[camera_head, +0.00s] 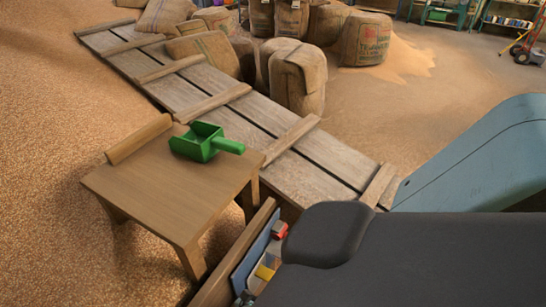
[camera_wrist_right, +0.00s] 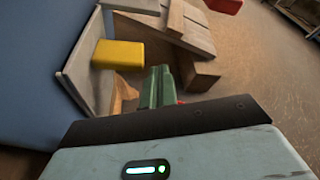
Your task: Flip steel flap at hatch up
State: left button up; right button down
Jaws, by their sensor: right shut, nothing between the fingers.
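I cannot make out the steel flap or the hatch for certain in either view. In the right wrist view a thin grey upright panel (camera_wrist_right: 84,62) stands at the left, with a yellow block (camera_wrist_right: 119,54) beside it. My right gripper (camera_wrist_right: 158,88) shows there as narrow green fingers, shut and empty, pointing toward wooden boards. I cannot tell whether the fingertips touch anything. My left gripper is in neither view. A large dark grey shape hides the lower right of the head view.
A wooden table (camera_head: 150,190) bears a green scoop (camera_head: 206,142). Behind it a plank walkway (camera_head: 250,135) crosses loose grain toward several sacks (camera_head: 298,78). A narrow wooden box (camera_head: 235,258) holds small items. A blue-teal casing (camera_head: 480,150) stands at the right.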

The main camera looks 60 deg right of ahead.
jog(key=shift+a, duration=0.1)
jog(key=v, duration=0.7)
jog(key=shift+a, duration=0.35)
jog(key=shift+r, duration=0.15)
dwell(0.4)
